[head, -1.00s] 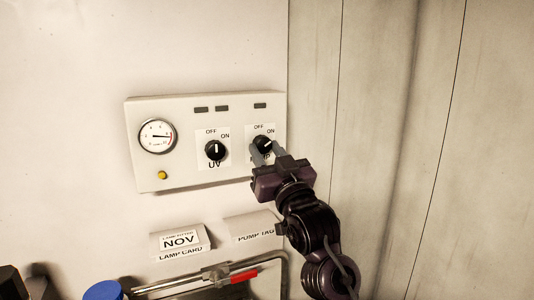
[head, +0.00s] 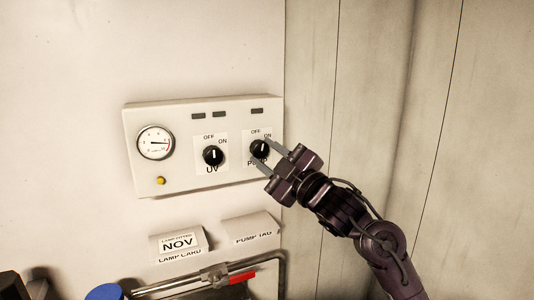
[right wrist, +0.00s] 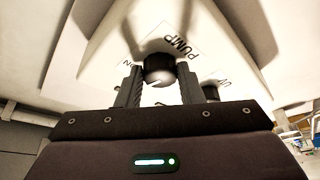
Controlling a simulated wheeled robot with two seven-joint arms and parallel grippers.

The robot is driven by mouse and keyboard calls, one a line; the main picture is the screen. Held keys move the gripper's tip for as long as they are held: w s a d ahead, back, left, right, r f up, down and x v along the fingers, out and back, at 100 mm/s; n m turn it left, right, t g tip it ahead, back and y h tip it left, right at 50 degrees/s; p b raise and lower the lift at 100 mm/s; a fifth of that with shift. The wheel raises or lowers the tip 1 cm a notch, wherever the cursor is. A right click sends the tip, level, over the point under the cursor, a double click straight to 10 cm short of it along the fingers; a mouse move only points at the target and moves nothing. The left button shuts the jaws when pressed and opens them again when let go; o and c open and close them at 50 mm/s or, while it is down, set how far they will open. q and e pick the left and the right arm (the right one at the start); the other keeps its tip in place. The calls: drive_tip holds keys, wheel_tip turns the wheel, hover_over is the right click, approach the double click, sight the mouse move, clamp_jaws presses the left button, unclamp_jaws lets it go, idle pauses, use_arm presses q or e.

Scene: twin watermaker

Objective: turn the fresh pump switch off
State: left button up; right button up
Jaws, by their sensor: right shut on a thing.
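The pump switch is a round black knob (head: 259,149) with a white mark, on the right of the pale control panel (head: 190,182). OFF is printed above it, ON to its upper right and PUMP below. My right gripper (head: 259,151) is shut on this knob, one finger at its upper right and one at its lower left. In the right wrist view the knob (right wrist: 158,72) sits between the two dark fingers (right wrist: 158,80). The mark appears near upright in the head view, but its exact setting is hard to read. My left gripper is not in view.
The UV knob (head: 213,156) is close to the left of the pump knob. A gauge (head: 156,142) and a yellow button (head: 160,181) are further left. The pump tag (head: 251,229), lamp card (head: 178,242) and red-handled valve (head: 242,278) are below. Bare wall is at right.

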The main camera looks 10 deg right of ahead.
drive_tip(key=shift+r+n+g+y, duration=0.1)
drive_tip(key=shift+n+g+y, duration=0.35)
drive_tip(key=shift+n, duration=0.95)
drive_tip(key=o, duration=1)
drive_tip(key=b+v, duration=0.2)
drive_tip(key=v, duration=0.6)
drive_tip(key=shift+r+b, duration=0.2)
drive_tip(key=shift+b, duration=0.1)
drive_tip(key=shift+w, duration=0.1)
